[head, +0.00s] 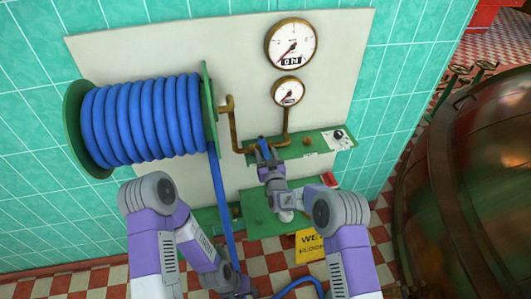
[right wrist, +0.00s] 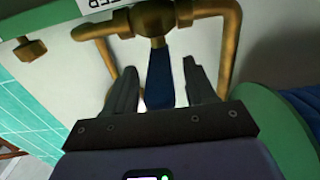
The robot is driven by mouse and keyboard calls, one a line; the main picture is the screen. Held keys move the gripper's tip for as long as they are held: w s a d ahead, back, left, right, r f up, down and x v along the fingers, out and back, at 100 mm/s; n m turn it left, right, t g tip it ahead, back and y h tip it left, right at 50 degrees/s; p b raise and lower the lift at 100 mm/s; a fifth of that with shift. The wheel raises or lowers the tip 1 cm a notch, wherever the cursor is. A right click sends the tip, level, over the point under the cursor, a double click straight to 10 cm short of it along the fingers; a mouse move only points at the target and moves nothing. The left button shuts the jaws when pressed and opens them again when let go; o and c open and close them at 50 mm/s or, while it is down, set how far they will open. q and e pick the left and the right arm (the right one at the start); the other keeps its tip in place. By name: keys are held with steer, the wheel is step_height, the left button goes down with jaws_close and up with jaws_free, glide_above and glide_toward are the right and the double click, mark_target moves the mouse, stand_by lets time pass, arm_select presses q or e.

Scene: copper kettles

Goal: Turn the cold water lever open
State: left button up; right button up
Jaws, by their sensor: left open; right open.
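The cold water lever (right wrist: 160,75) is a blue handle on a brass valve (right wrist: 153,20) in the right wrist view. My right gripper (right wrist: 159,66) is open, with one finger on each side of the lever. Gaps show between the lever and both fingers, so it is not gripped. In the head view, my right gripper (head: 266,157) is at the green shelf under the gauges and mostly covers the lever. My left gripper (head: 238,288) is low at the bottom edge, by the blue hose, away from the lever. Its fingers are small and hard to make out there.
Brass pipes (head: 286,125) run beside the valve, under two gauges (head: 291,44). A hose reel (head: 145,118) with blue hose is on the left of the wall panel. A yellow sign (head: 310,246) stands below. A large copper kettle (head: 475,180) is on the right.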

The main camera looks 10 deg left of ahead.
steer(key=shift+w+a, duration=0.2)
steer(key=shift+w, duration=0.3)
steer(key=shift+c, duration=0.3)
jaws_close()
